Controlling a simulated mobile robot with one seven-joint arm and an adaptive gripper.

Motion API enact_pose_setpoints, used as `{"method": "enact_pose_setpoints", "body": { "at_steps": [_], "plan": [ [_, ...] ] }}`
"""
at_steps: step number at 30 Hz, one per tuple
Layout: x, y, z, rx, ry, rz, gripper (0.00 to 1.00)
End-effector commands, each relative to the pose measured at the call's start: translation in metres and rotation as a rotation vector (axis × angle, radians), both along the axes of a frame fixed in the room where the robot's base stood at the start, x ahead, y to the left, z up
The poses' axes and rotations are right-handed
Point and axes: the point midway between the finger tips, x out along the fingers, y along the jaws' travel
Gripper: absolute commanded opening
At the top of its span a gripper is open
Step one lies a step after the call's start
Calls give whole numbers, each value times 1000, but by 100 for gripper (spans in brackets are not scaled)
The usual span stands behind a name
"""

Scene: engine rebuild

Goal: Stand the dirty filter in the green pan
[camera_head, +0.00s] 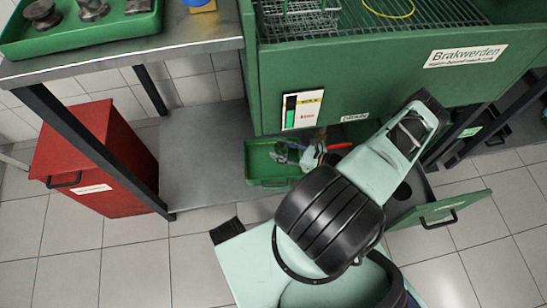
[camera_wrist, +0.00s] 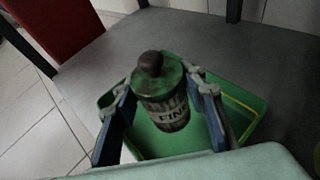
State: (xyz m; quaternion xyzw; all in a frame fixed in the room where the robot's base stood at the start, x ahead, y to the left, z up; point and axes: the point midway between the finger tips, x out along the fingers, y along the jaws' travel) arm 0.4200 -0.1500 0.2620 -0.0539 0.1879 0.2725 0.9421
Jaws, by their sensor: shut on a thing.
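The dirty filter (camera_wrist: 166,112) is a grimy canister with a green top, a dark knob and a label reading "FINE". My gripper (camera_wrist: 165,95) is shut on it, with a blue-padded finger on each side. The filter looks about upright, knob up. The green pan (camera_wrist: 252,101) surrounds it in the wrist view; in the head view the pan (camera_head: 262,181) lies on the low grey shelf under the green washing bench. My gripper (camera_head: 312,154) is over the pan's right part there.
A red bin (camera_head: 95,155) stands left of the shelf. The green bench (camera_head: 390,85) overhangs close above my gripper. An open green door or drawer front (camera_head: 440,208) is at the right. The grey shelf (camera_head: 205,165) is clear left of the pan.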

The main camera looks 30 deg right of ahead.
Motion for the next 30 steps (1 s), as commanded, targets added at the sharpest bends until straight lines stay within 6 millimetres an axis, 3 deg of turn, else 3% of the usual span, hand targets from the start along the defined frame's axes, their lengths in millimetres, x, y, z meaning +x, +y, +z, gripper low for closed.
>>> {"method": "enact_pose_setpoints", "body": {
  "at_steps": [1,3,11,18,30],
  "plan": [
    [6,6,-13,2,-1,2,11],
    [12,10,-22,1,-2,1,11],
    [22,18,-35,0,-2,0,11],
    [26,20,-69,-1,-2,1,11],
    [25,20,-72,0,-2,0,11]
  ]
}}
